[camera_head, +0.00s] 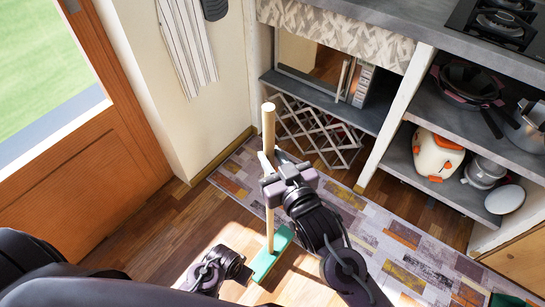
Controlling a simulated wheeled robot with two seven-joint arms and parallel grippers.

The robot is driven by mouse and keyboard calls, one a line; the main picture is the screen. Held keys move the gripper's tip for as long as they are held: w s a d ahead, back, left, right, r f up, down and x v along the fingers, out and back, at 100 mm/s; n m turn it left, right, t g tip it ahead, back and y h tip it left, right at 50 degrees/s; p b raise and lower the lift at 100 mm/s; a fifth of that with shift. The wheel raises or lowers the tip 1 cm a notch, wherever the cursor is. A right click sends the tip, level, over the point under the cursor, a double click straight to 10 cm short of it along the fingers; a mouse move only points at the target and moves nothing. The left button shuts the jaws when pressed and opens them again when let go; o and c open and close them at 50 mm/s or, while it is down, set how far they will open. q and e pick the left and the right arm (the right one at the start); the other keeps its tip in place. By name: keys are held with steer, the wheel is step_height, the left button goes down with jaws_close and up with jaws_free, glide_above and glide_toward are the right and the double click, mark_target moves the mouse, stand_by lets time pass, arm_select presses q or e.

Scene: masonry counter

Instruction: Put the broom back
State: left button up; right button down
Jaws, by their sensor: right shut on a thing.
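The broom has a pale wooden handle (269,130) and a green head (269,256). It stands nearly upright, with the head low, at or near the floor. My right gripper (270,165) is shut on the handle, above its middle. The purple-grey gripper body sits just right of the handle and its fingers reach to it. My left arm comes in along the bottom left. Its dark end (222,270) is low, left of the green head and apart from the handle. Its fingers are not clear.
A patterned rug (345,213) lies along the counter shelves (385,110), which hold pots and a white-orange container (436,153). A folding wooden rack (318,130) stands behind the handle. A striped towel (188,45) hangs on the wall beside a wooden door (95,165). Wood floor (160,235) is clear at left.

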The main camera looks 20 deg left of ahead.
steer(key=shift+r, duration=0.1)
steer(key=c, duration=1.6)
jaws_free()
steer(key=o, duration=0.4)
steer(key=shift+c, duration=0.2)
